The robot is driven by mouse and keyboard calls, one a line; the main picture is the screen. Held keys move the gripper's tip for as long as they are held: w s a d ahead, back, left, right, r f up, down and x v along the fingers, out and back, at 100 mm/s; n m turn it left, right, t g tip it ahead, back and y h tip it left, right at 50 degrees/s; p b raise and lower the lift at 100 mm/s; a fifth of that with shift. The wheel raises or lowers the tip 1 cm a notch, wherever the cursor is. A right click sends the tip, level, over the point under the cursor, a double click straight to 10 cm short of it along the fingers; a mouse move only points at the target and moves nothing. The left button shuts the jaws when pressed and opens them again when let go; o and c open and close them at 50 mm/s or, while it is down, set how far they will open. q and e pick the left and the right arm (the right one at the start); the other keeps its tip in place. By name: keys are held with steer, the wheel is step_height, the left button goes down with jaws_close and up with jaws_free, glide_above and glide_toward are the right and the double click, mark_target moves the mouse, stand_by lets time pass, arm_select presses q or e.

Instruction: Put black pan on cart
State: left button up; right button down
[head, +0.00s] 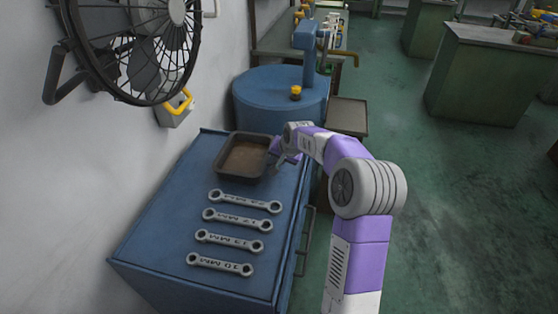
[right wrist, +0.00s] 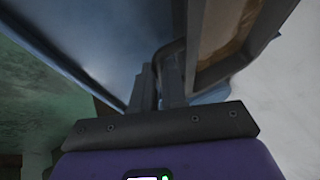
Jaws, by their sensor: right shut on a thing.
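The black pan (head: 243,173), a dark rectangular tray with a brownish inside, is at the far end of the blue cabinet top; I cannot tell whether it rests flat or is slightly raised. My right gripper (head: 280,163) is at the pan's right side and shut on its rim. In the right wrist view the fingers (right wrist: 163,85) close on the edge of the pan (right wrist: 192,50). A low stand with a brown flat top (head: 347,117), possibly the cart, stands beyond the cabinet, partly hidden by my right arm. My left gripper is not in view.
Several wrenches (head: 232,221) lie in a row on the blue cabinet (head: 160,243), nearer than the pan. A black fan (head: 130,45) hangs on the left wall. A round blue machine (head: 262,98) stands behind. Green floor (head: 450,200) is clear at right.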

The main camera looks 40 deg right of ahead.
steer(key=c, duration=1.2)
jaws_free()
steer(key=shift+o, duration=0.2)
steer(key=shift+r, duration=0.1)
steer(key=p+v, duration=0.2)
steer(key=v, duration=1)
steer(key=shift+p, duration=0.35)
